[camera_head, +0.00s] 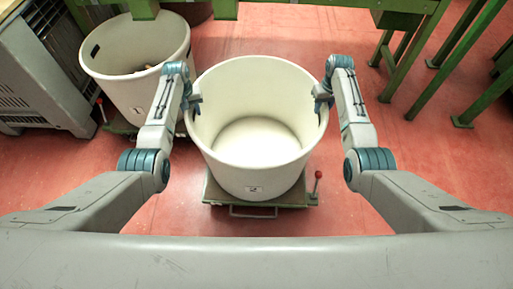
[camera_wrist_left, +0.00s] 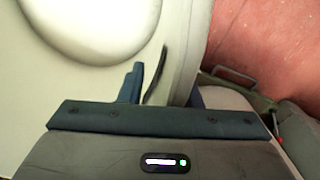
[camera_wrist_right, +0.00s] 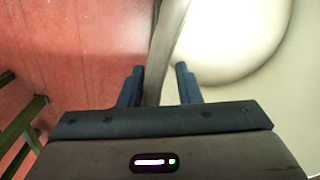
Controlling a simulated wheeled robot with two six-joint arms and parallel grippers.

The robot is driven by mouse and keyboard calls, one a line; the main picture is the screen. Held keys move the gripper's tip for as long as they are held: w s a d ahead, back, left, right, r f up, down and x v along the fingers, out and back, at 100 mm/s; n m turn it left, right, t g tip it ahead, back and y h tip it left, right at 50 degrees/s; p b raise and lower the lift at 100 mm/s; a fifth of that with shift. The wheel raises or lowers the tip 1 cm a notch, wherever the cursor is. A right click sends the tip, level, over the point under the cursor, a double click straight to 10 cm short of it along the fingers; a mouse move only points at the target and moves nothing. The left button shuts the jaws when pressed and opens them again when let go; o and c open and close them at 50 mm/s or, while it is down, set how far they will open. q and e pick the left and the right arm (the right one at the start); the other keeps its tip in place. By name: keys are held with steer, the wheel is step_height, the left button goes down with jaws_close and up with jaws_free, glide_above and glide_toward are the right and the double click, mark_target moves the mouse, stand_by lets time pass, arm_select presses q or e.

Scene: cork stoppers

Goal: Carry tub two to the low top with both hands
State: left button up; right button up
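Tub two (camera_head: 256,180) is a large cream, round, open tub with a label marked 2 on its near side. It looks empty and stands upright on a low green trolley (camera_head: 222,197). My left gripper (camera_head: 193,101) is at the tub's left rim. In the left wrist view one finger is inside the wall, beside a dark handle slot (camera_wrist_left: 155,76), and the other is mostly hidden outside. My right gripper (camera_head: 322,97) straddles the right rim. In the right wrist view its fingers stand apart with the wall between them and a gap showing. I cannot make out the low top.
Another cream tub (camera_head: 135,95) with some brown contents stands at the back left on its own trolley. A grey crate (camera_head: 35,75) is at far left. Green frames and legs (camera_head: 455,50) stand at the back and right. Red floor (camera_head: 440,150) is clear at right.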

arm_select(q)
jaws_close()
arm_select(e)
jaws_close()
arm_select(q)
steer(key=shift+r, duration=0.1)
stand_by(1.2)
